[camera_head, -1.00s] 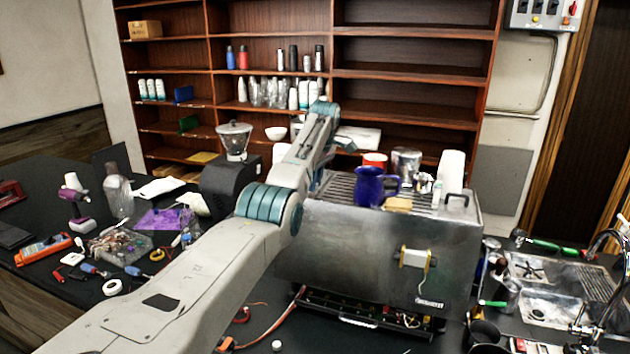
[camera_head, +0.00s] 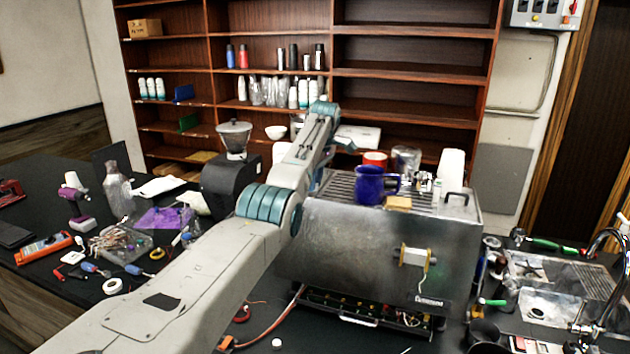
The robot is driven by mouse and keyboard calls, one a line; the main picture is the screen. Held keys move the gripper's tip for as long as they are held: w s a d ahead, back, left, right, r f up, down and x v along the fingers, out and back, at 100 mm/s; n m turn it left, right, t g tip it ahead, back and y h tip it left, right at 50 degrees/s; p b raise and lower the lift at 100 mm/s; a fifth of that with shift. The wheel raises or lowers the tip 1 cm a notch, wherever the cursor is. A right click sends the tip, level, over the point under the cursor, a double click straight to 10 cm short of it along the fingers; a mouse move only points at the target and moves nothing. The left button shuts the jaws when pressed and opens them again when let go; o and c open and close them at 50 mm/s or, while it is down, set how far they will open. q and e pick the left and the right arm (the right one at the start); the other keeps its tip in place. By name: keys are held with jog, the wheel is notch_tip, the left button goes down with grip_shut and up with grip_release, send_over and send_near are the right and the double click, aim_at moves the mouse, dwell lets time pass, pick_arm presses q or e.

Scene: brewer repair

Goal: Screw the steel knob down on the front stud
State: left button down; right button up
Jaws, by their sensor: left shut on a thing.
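The brewer (camera_head: 350,240) is a steel box with a slatted top, standing on the dark counter. My left arm reaches across the front left to the brewer's left end. Its forearm covers most of my left gripper (camera_head: 318,182), of which only a small teal part shows low beside the arm. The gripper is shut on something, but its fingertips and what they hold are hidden. I cannot make out the steel knob or the front stud; that part of the brewer is behind my arm. My right gripper is not in view.
A blue jug (camera_head: 370,185), a red cup (camera_head: 375,160) and small fittings (camera_head: 424,183) stand on the brewer's top. A black grinder (camera_head: 228,185) is behind my arm. Tools crowd the left counter; a sink (camera_head: 550,305) is at the right. An open electronics tray (camera_head: 365,315) sticks out below the brewer.

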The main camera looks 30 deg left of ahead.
pick_arm(q)
jog(key=shift+f, duration=0.15)
jog(key=m, duration=0.4)
jog(key=shift+s+m+t, duration=0.1)
jog(key=shift+m+t, duration=0.2)
jog(key=shift+m, duration=0.3)
jog(key=m, duration=0.4)
jog(key=shift+h, duration=0.3)
jog(key=shift+t, duration=0.3)
jog(key=shift+m, duration=1.1)
jog(key=shift+a+m+h, duration=0.1)
jog(key=shift+m+h, duration=0.2)
jog(key=shift+m, duration=0.9)
